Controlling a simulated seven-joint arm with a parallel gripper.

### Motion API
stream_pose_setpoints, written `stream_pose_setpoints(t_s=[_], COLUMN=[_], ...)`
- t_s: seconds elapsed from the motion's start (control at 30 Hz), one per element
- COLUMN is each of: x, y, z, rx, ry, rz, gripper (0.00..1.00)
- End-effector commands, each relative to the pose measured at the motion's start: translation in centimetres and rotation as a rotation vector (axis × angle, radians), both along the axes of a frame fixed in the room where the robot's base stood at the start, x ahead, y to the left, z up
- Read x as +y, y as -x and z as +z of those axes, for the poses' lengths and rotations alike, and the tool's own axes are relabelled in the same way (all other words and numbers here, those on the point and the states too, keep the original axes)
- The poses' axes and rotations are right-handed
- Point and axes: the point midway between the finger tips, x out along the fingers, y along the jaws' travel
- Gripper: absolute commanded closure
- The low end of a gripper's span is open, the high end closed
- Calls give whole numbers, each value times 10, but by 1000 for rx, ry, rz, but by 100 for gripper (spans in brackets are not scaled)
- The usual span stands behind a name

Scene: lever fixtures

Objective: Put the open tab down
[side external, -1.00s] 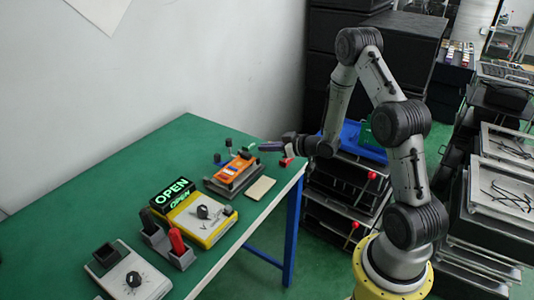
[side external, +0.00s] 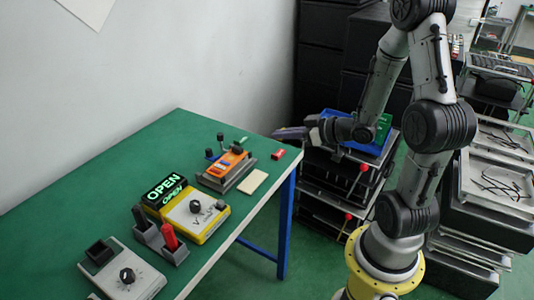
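A black panel with a lit green word OPEN (side external: 164,188) stands raised at the back of a yellow box (side external: 213,224) on the green table. A second, fainter green OPEN shows just below it. The box's light top carries a black knob (side external: 196,207). My gripper (side external: 284,134) is in the air by the table's far right corner, well apart from the panel and box, pointing left. Its fingers are dark and seen edge-on, so I cannot tell whether they are open or shut. Nothing is visibly held.
A grey base with a black and a red lever (side external: 169,237) stands in front of the yellow box. A grey knob box (side external: 126,268) is nearer. Behind are an orange device (side external: 227,163), a beige pad (side external: 252,182) and a red block (side external: 278,154). The table's left side is clear.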

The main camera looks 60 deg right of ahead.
Motion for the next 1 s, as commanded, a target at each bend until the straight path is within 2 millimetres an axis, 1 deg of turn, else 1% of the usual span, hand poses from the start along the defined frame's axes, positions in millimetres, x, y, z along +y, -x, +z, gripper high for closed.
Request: stream_pose_setpoints(t_s=[0.1, 0.2, 0.3, 0.4, 0.47, 0.6, 0.77, 1.0], x=[23, 48, 70, 84, 88, 89, 88, 88], y=[-16, -27, -33, -33, -33, -33, -34, -34], z=[-11, -23, -33, -41, -49, -71, -85, -114], rx=[-3, 2, 7, 15, 20, 21, 17, 19], ry=[4, 1, -2, -11, -16, -16, -12, -14], rz=[117, 216, 296, 332, 342, 343, 341, 339], gripper=[100, 100, 100, 100, 100, 100, 100, 100])
